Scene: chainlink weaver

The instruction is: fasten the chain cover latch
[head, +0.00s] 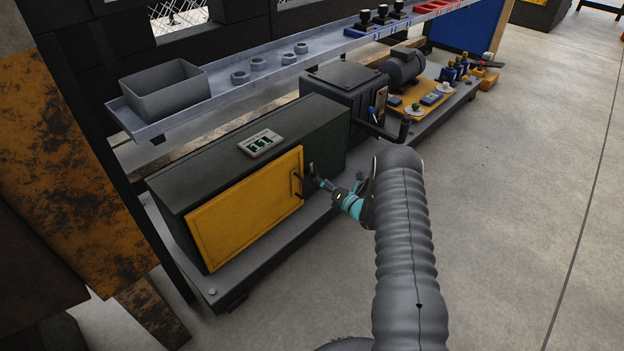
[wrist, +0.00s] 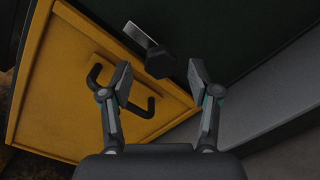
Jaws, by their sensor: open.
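The chain cover is a yellow door (head: 245,212) on the front of a dark green box (head: 320,130); it appears to lie against the box front. It also fills the left of the wrist view (wrist: 60,80). A black bar handle (wrist: 140,107) is near its right edge. The latch, a short metal bar (wrist: 142,33) with a dark knob (wrist: 160,63), is on the box beside the door edge, and the bar slants up-left toward the door. My gripper (wrist: 160,76) is open, its fingers on either side of the knob in view; contact cannot be told.
The box stands on a grey base plate (head: 265,245). A shelf (head: 220,92) with a grey bin (head: 165,92) and several nuts runs above and behind. A black bent pipe (head: 385,131) and a motor (head: 403,67) are farther right. The floor (head: 500,200) at right is clear.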

